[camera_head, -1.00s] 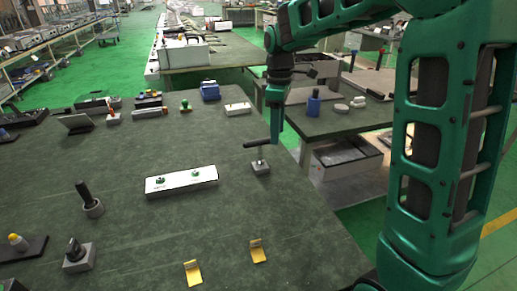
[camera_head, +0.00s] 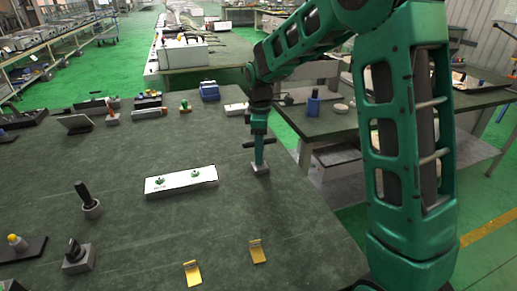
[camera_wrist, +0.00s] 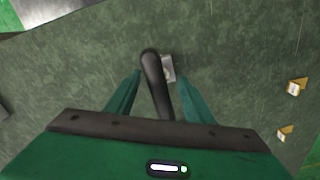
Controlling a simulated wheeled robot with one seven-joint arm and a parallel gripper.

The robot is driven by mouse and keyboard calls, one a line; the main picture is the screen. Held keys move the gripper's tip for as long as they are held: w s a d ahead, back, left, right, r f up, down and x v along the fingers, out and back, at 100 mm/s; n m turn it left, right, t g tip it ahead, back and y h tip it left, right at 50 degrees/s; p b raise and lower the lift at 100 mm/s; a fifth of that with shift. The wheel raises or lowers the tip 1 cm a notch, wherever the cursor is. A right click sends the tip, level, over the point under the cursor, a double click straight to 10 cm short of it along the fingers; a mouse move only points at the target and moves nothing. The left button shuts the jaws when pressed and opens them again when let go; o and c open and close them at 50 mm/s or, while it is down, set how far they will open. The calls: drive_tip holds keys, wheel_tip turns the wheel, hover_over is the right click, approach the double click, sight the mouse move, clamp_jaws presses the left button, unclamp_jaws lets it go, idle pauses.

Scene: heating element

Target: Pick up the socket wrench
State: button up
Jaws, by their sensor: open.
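The socket wrench has a black bar handle (camera_head: 249,144) above a small light grey block (camera_head: 261,169) on the dark green table. In the wrist view the black handle (camera_wrist: 152,70) runs lengthwise between my two green fingers, with the grey block (camera_wrist: 168,68) beyond it. My gripper (camera_head: 259,155) is open and points down over the wrench, with a finger on each side of the handle. It also shows in the wrist view (camera_wrist: 161,75). I see gaps between the fingers and the handle. The gripper hides part of the wrench in the head view.
Two yellow brackets (camera_head: 192,273) (camera_head: 257,251) lie near the front. A black-handled upright tool (camera_head: 87,199) stands at the left. The table around the wrench is clear.

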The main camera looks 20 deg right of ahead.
drive_tip(key=shift+f, duration=1.2)
clamp_jaws()
drive_tip(key=shift+r, duration=0.1)
